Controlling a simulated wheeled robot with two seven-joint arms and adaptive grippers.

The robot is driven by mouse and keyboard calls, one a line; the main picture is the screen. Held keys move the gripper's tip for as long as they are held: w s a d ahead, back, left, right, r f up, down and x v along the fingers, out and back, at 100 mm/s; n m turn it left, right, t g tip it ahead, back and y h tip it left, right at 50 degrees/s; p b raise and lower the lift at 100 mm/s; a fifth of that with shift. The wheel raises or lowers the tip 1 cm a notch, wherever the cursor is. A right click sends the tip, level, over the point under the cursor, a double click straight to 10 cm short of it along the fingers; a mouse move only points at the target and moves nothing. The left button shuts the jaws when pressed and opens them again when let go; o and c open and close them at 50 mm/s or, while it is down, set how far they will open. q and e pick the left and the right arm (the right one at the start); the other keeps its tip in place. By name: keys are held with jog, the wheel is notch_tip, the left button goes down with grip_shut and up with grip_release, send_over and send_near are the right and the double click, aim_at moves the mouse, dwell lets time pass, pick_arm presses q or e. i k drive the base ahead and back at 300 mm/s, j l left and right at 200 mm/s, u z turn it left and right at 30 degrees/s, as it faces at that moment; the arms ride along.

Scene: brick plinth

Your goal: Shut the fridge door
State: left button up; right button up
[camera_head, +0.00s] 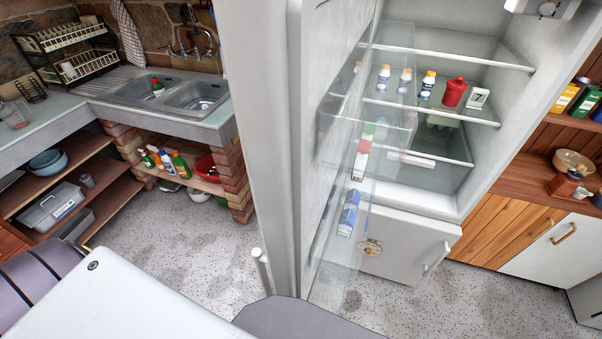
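The fridge (522,95) stands open on the right, its lit shelves in plain view. Its white door (258,130) stands wide open towards me, seen almost edge-on, with its outer face to the left. Clear door racks (335,255) on the inner side hold cartons, among them a blue and white carton (348,214). A pale, post-like handle (262,268) shows low at the door's left side. Neither of my grippers is in view. The door hides part of the fridge's left interior.
A closed lower compartment (405,245) is under the fridge. A stone counter with a double sink (195,97) stands at the left, with open shelves below. Wooden cabinets (520,225) stand at the right. Speckled floor (180,240) is clear left of the door.

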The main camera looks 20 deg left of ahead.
aim_at(295, 70)
jog(key=j+z, duration=0.35)
jog(key=j, duration=1.1)
